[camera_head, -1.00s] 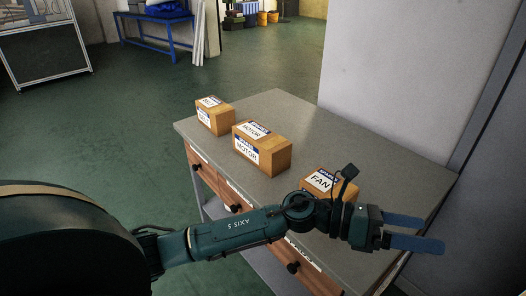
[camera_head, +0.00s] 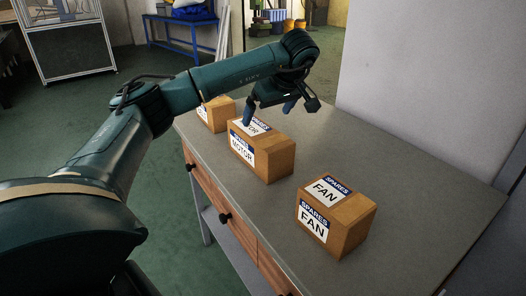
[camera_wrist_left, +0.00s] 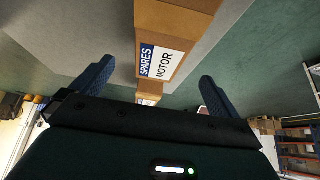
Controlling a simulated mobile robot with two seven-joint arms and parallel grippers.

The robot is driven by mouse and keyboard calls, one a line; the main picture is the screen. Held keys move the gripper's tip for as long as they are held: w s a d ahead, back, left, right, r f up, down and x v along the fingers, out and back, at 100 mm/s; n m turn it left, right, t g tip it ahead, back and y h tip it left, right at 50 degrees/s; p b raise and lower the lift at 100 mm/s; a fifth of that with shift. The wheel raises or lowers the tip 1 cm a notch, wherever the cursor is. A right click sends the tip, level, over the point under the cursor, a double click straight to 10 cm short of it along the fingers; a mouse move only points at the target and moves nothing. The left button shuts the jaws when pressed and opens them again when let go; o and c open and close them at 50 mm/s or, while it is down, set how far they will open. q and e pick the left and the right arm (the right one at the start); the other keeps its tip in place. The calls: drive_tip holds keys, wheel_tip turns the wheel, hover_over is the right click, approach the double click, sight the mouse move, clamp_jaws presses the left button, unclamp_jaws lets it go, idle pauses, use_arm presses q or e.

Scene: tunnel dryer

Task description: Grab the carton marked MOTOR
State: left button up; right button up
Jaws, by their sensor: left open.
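The carton marked MOTOR (camera_head: 277,163) is a brown box with white and blue SPARES labels. It stands on the table between two other cartons. My left gripper (camera_head: 269,112) is open and empty, pointing down just above this carton, and partly covers its top label. In the left wrist view the MOTOR carton (camera_wrist_left: 176,22) shows its label ahead of the two spread blue fingers (camera_wrist_left: 156,82); they do not appear to touch it. My right gripper is not in view.
A carton marked FAN (camera_head: 350,221) stands nearer on the grey table (camera_head: 400,190). Another carton (camera_head: 219,116) stands behind, partly hidden by my left arm. The table has drawers (camera_head: 240,221). A pale wall (camera_head: 430,70) rises behind its right side.

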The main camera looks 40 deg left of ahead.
sight(260, 131)
use_arm(q)
drive_tip(key=x, duration=0.6)
drive_tip(key=shift+f+b, duration=0.15)
drive_tip(key=shift+b, duration=0.15)
drive_tip(key=x, duration=0.5)
drive_tip(key=shift+s+f+b, duration=0.15)
drive_tip(key=shift+f+b, duration=0.05)
drive_tip(key=shift+b, duration=0.1)
drive_tip(key=shift+d, duration=0.1)
drive_tip(key=shift+c, duration=0.4)
drive_tip(key=c, duration=1.8)
drive_tip(key=shift+r, duration=0.15)
drive_tip(key=shift+c, duration=0.4)
